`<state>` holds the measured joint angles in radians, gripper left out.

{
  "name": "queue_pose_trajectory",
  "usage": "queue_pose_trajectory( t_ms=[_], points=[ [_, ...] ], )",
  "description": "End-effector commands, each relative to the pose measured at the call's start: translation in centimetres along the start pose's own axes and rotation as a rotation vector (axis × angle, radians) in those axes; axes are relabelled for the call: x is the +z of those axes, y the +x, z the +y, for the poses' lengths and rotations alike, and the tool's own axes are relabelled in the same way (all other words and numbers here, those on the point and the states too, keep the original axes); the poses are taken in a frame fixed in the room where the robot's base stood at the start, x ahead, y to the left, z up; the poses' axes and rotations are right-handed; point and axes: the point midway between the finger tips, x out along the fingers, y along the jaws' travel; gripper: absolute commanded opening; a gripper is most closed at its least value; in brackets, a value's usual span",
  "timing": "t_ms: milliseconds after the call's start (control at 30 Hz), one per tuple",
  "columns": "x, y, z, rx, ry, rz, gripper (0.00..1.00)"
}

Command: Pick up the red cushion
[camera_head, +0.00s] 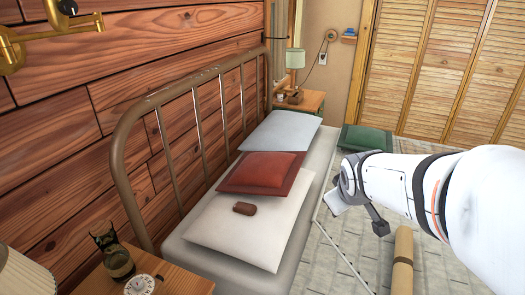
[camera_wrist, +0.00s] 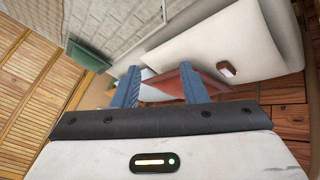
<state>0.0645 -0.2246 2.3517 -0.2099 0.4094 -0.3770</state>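The red cushion (camera_head: 264,172) lies on the bed, resting on the white pillow (camera_head: 222,232) and close to the pale pillow behind it (camera_head: 281,131). In the wrist view, part of the red cushion (camera_wrist: 167,82) shows beyond and between the two blue-grey fingers. My gripper (camera_wrist: 160,70) is open, its fingers apart with nothing held between them. In the head view, the end of my arm is over the right side of the bed, to the right of the cushion and apart from it; the fingers are hard to make out there.
A small brown object (camera_head: 244,209) lies on the white pillow. A metal headboard (camera_head: 150,105) runs along the wood wall. A green cushion (camera_head: 366,138) lies beyond my arm. A nightstand with a lamp (camera_head: 295,60) stands at the back; another table (camera_head: 180,282) is in front.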

Motion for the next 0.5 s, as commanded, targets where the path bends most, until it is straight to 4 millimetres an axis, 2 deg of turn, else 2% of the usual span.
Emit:
queue_pose_trajectory(
  t_ms=[33,100,233,400,500],
  points=[
    [-0.6,4.2,0.2,0.033,-0.092,0.049,0.39],
    [-2.7,7.7,1.2,0.089,-0.238,0.133,0.39],
    [-6.2,14.0,2.2,0.194,-0.501,0.287,0.39],
    [-10.0,21.9,1.4,0.316,-0.854,0.503,0.39],
    [-11.3,25.8,0.2,0.39,-1.028,0.624,0.39]
  ],
)
